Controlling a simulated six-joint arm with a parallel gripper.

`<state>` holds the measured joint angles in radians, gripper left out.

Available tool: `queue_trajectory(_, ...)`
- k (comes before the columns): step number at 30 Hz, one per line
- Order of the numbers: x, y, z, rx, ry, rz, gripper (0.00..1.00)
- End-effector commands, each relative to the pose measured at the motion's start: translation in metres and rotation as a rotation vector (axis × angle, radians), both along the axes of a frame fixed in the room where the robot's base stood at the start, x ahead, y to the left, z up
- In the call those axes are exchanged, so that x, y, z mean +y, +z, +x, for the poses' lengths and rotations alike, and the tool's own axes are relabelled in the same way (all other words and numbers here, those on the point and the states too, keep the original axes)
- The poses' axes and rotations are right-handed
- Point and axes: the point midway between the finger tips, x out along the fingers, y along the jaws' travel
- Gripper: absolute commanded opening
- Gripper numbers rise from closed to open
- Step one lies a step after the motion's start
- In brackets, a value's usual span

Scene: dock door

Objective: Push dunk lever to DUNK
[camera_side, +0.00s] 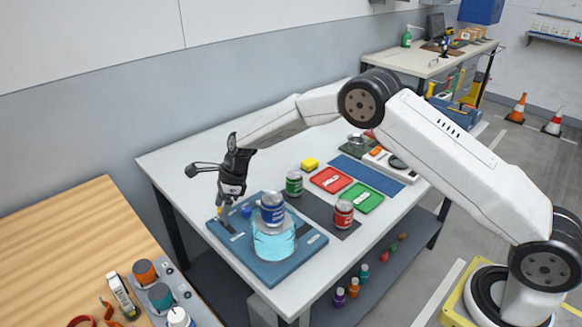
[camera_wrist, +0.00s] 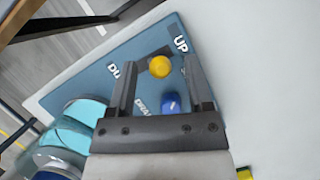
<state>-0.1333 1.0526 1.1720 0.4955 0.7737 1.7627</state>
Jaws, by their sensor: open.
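The dunk lever's yellow knob (camera_wrist: 160,66) shows in the wrist view between my two fingers, nearer the "UP" label (camera_wrist: 180,44) than the partly hidden "DU…" label (camera_wrist: 114,70). My gripper (camera_wrist: 160,60) is open, with a finger on each side of the knob; I cannot tell whether either touches it. In the side view my gripper (camera_side: 224,204) points down over the left corner of the blue board (camera_side: 293,265). A clear tank of cyan water (camera_side: 274,246) stands on the board, with a blue can (camera_side: 272,206) above it.
A blue knob (camera_wrist: 171,103) by a "DRA…" label sits close to my fingers. The table's left part is bare.

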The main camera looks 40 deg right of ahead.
Motion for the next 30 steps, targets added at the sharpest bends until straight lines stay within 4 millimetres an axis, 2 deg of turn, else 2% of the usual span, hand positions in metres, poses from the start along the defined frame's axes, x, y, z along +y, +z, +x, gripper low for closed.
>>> queue_trajectory(2, 0.000, 0.000, 0.000, 0.000, 0.000, 0.000, 0.62)
queue_trajectory(6, 0.000, 0.000, 0.000, 0.000, 0.000, 0.000, 0.18)
queue_trajectory(8, 0.000, 0.000, 0.000, 0.000, 0.000, 0.000, 0.00)
queue_trajectory(17, 0.000, 0.000, -0.001, -0.013, 0.001, 0.001, 0.00)
queue_trajectory(30, 0.002, 0.002, -0.012, -0.158, 0.002, 0.007, 0.00)
